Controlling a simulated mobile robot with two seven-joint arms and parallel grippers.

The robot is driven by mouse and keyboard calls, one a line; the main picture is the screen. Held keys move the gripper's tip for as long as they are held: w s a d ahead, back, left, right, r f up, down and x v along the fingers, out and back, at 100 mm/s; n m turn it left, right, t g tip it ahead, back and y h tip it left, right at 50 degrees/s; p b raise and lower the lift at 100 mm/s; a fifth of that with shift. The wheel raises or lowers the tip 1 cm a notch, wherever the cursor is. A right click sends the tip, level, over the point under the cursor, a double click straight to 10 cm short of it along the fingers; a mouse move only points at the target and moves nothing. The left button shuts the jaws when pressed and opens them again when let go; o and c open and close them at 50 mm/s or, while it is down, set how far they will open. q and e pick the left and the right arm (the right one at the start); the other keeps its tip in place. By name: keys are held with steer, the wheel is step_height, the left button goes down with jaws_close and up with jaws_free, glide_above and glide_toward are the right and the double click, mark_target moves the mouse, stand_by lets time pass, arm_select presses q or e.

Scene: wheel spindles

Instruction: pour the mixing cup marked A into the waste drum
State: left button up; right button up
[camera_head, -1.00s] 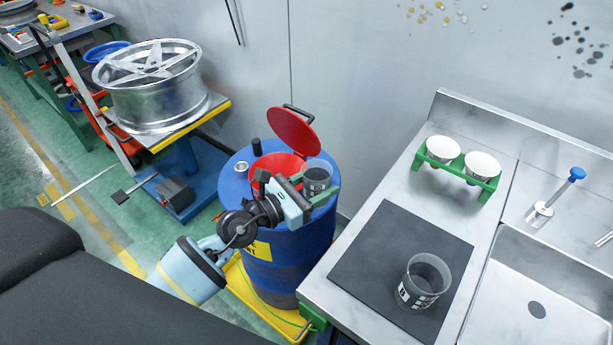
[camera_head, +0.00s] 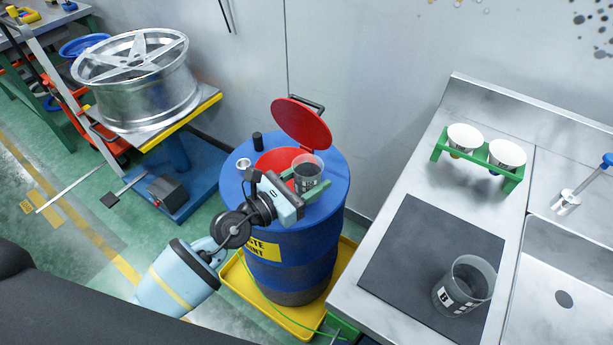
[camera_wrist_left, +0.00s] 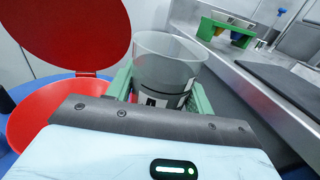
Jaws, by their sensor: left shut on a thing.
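My left gripper (camera_head: 303,184) is shut on a clear grey mixing cup (camera_head: 308,170) with a dark, white-marked band. The cup is upright, above the right part of the red funnel opening (camera_head: 270,162) of the blue waste drum (camera_head: 322,235). In the left wrist view the cup (camera_wrist_left: 168,62) stands between the green fingers, its label partly hidden and its letter not clearly readable. The red funnel (camera_wrist_left: 38,108) is to its left there. The drum's red lid (camera_head: 302,122) stands open behind. My right gripper is not in view.
Another cup, marked B (camera_head: 462,288), stands on a dark mat (camera_head: 410,250) on the steel bench. A green rack (camera_head: 478,168) holds two white-topped cups, beside a sink (camera_head: 565,275). A wheel (camera_head: 140,85) lies on a stand at left. A black knob (camera_head: 257,139) sticks up from the drum top.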

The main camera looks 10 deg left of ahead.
arm_select(q)
steer(key=n+p, duration=0.2)
steer(key=shift+n+g, duration=0.3)
steer(key=n, duration=0.1)
steer(key=n+p, duration=0.1)
steer(key=shift+f+n+g, duration=0.3)
step_height(320, 180, down, 2)
steer(key=shift+n+g, duration=0.3)
steer(key=shift+n, duration=0.5)
steer(key=f+n, duration=0.2)
steer(key=f+n+g, duration=0.1)
steer(key=shift+w+a+b, duration=0.25)
steer(key=shift+b, duration=0.05)
steer(key=shift+r, duration=0.2)
steer(key=shift+r+n+p, duration=0.1)
steer(key=shift+n+p, duration=0.3)
steer(key=shift+w+n, duration=0.1)
steer(key=shift+n, duration=0.2)
steer(key=shift+g, duration=0.3)
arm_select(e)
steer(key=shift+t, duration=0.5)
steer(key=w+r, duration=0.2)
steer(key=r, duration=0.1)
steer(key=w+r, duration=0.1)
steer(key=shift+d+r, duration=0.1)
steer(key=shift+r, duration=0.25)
